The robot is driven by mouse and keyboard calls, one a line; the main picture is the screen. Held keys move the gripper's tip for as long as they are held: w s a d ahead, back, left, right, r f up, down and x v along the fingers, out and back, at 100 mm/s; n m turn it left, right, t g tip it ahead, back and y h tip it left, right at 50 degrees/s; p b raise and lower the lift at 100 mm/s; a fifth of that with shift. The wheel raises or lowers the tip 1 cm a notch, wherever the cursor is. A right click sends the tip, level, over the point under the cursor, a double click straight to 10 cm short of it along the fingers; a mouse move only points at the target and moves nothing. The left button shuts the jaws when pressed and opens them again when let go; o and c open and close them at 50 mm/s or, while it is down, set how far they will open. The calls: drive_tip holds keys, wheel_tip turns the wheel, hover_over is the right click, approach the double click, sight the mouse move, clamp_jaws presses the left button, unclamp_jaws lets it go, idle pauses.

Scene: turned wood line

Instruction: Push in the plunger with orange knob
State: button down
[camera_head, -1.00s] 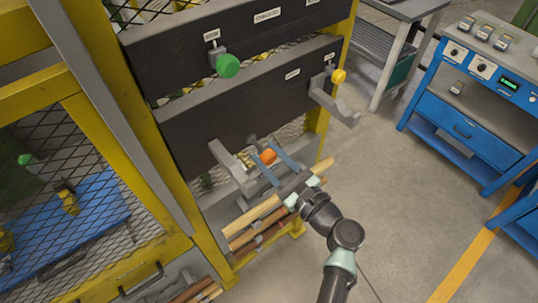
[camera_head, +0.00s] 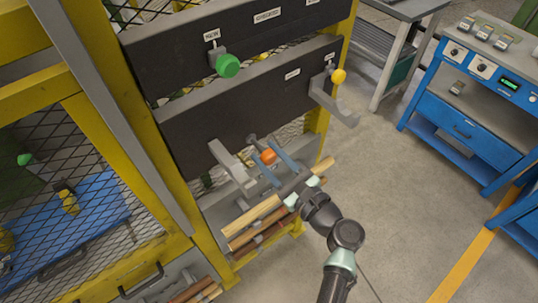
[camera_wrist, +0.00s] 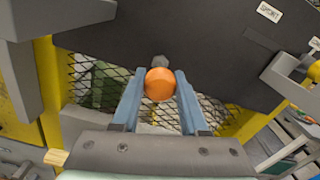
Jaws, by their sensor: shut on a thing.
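The orange knob (camera_head: 268,156) of the plunger sits low on the front of the dark-panelled yellow frame. In the wrist view the orange knob (camera_wrist: 159,84) is between the blue fingers of my gripper (camera_wrist: 161,76), one on each side. In the head view my gripper (camera_head: 264,146) reaches up to it from the lower right. It is shut on the knob. A grey plunger end (camera_wrist: 161,61) shows just behind the knob. Most of the plunger's shaft is hidden.
A green knob (camera_head: 228,66) is on the upper panel, and a yellow knob (camera_head: 338,76) stands to the right above a grey bracket (camera_head: 334,104). Wooden rods (camera_head: 252,214) lie under my gripper. A blue bench (camera_head: 462,133) stands at right beyond open floor.

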sight(260, 147)
drive_tip(key=b+x, duration=0.1)
drive_tip(key=x, duration=0.2)
drive_tip(key=shift+w+a, duration=0.1)
drive_tip(key=shift+w, duration=0.05)
drive_tip(key=shift+r, duration=0.1)
drive_tip(key=shift+c, duration=2.2)
unclamp_jaws()
drive_tip(key=b+v, duration=0.2)
drive_tip(key=v, duration=1.1)
